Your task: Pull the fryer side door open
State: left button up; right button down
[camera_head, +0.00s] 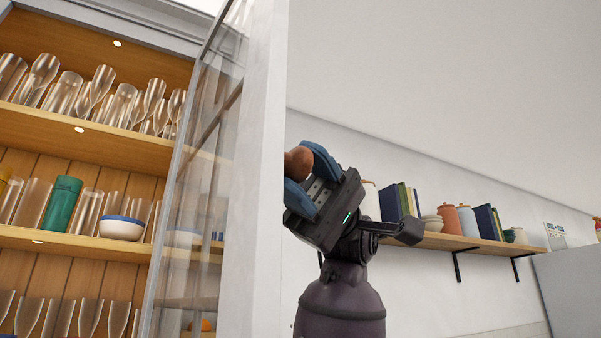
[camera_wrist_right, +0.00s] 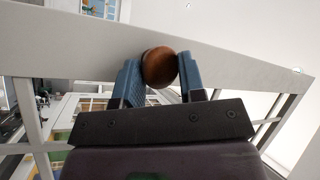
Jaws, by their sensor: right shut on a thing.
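The glazed cabinet door (camera_head: 262,180) with a pale frame stands swung out from the cabinet. Its edge crosses the middle of the head view, and its frame also spans the right wrist view (camera_wrist_right: 80,48). A round brown knob (camera_head: 297,163) is on the door frame. My right gripper (camera_head: 304,176) is shut on the knob, with a blue finger on each side. The right wrist view shows the knob (camera_wrist_right: 159,67) between the two fingertips. My left gripper is in neither view.
Open cabinet shelves (camera_head: 95,130) hold several glasses, a green tumbler (camera_head: 62,204) and a blue-rimmed bowl (camera_head: 121,228). A wall shelf (camera_head: 440,242) with books and jars lies behind my right gripper. A grey surface (camera_head: 575,285) stands at the lower right.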

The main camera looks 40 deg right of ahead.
jog(key=shift+d+r, duration=0.2)
jog(key=shift+d, duration=0.1)
jog(key=c, duration=1.1)
grip_release()
jog(key=o, duration=0.4)
jog(key=shift+w+a+f, duration=0.1)
jog(key=shift+a, duration=0.05)
jog(key=b+v, duration=0.1)
jog(key=v, duration=1)
jog(key=shift+b, duration=0.35)
